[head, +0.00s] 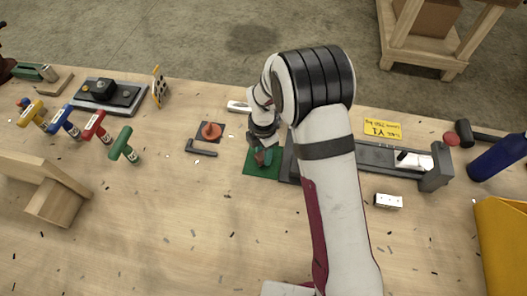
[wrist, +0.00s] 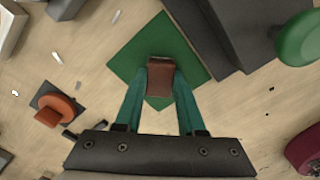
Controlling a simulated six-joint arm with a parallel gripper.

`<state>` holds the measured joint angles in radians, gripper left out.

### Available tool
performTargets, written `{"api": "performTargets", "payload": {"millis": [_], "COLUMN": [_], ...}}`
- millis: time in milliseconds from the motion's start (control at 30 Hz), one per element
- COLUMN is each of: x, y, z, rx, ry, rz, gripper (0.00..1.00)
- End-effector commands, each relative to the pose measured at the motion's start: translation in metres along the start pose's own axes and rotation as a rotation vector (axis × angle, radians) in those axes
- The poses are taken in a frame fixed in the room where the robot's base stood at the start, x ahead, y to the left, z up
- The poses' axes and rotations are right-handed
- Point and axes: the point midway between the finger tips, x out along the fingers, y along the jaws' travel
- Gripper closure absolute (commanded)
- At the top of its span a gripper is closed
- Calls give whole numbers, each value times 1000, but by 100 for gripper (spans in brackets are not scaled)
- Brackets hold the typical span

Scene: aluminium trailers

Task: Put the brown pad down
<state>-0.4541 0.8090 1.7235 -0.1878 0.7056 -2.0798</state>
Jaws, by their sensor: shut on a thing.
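The brown pad (wrist: 160,80) is a small block held between the two teal fingers of my gripper (wrist: 160,84) in the wrist view. My gripper is shut on it. Below it lies a flat green square mat (wrist: 188,57) on the workbench. In the head view my gripper (head: 262,157) is low over the same green mat (head: 255,169), partly hidden by my wrist. I cannot tell whether the pad touches the mat.
A grey rail fixture (head: 380,155) stands right of the mat. A red-orange knob (head: 211,130) on a dark plate and a black hex key (head: 201,150) lie to the left. Coloured T-handle tools (head: 95,126) are farther left. The front bench is mostly clear.

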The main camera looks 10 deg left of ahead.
Motion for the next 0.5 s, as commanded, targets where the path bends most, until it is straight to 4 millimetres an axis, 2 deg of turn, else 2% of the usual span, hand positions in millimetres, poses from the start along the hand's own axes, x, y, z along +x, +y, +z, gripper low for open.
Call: {"api": "performTargets", "payload": {"millis": [100, 133, 267, 300, 500], "x": [3, 3, 3, 3, 2], "y": [0, 0, 0, 0, 0], "z": [0, 0, 0, 0, 0], "rx": [0, 0, 0, 0, 0], "ry": [0, 0, 0, 0, 0], "rz": [-1, 0, 0, 0, 0], "gripper": [100, 58, 34, 31, 31]}}
